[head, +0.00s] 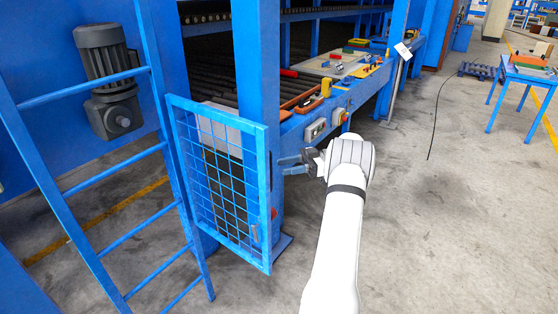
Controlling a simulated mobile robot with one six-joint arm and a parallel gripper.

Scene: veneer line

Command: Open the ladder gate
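The ladder gate (219,110) is a blue frame with wire mesh, at left of centre in the head view. Its left edge is beside the right rail of the blue ladder (118,158). Its right edge stands in front of a thick blue post. A small grey handle (254,233) shows low on that right edge. A small red part (273,213) shows just beside the edge. I cannot tell whether the gate is latched. My gripper (284,166) is right of the gate, pointing left, apart from the handle and above it. Its two fingers look spread, with nothing visible between them.
The thick blue post (258,55) stands behind the gate. A grey motor (107,75) hangs behind the ladder. A roller line with control boxes (315,129) and orange trays runs behind my gripper. A blue table (530,75) stands far right. The floor at right is mostly clear, with a black cable (437,110).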

